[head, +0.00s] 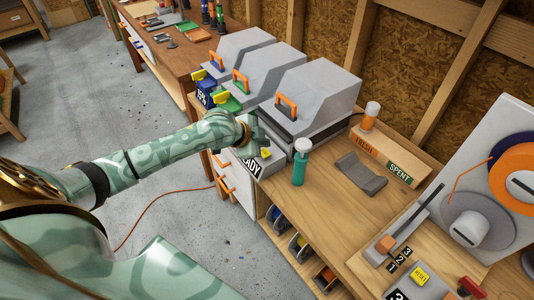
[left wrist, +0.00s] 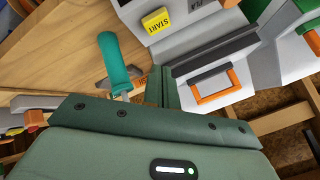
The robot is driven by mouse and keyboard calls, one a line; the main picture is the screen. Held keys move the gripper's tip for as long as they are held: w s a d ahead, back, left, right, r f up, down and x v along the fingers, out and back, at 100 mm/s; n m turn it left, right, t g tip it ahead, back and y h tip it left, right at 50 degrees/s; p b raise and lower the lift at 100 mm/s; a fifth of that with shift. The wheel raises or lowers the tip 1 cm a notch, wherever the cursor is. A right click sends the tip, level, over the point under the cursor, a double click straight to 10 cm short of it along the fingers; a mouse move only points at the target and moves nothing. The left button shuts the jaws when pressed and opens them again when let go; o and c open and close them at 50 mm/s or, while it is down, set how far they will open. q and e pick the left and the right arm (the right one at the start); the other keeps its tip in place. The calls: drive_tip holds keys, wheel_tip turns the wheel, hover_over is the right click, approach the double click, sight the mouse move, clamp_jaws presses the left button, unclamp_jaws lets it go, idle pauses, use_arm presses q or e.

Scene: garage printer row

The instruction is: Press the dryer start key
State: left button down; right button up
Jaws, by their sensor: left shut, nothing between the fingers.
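Three grey filament dryers stand in a row; the nearest one (head: 315,92) has its lid down and an orange handle. A yellow START key (left wrist: 156,19) is on a light panel in the left wrist view, beside a PLA label (left wrist: 205,4). In the head view a yellow key (head: 265,153) shows at the nearest dryer's front, partly crowded by my left gripper. My left gripper (head: 256,138) is shut and empty, close to that front. In the left wrist view its dark fingers (left wrist: 172,94) point toward the panel; contact with the key cannot be made out.
A grey rest (head: 361,177), a FRESH/SPENT box (head: 385,155) and a spool rig (head: 478,220) lie further right. Two more dryers (head: 268,69) stand behind left.

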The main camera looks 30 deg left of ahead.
use_arm(q)
drive_tip(key=r, duration=0.1)
drive_tip(key=w+a+r, duration=0.1)
drive_tip(key=r, duration=0.3)
drive_tip(key=shift+w+a, duration=0.4)
drive_tip(key=shift+f, duration=0.1)
drive_tip(key=b, duration=0.8)
hover_over(265, 154)
drive_tip(key=f, duration=0.4)
drive_tip(key=a+f, duration=0.1)
drive_tip(key=f, duration=0.2)
drive_tip(key=shift+s, duration=0.35)
drive_tip(key=shift+f, duration=0.85)
drive_tip(key=shift+f, duration=0.1)
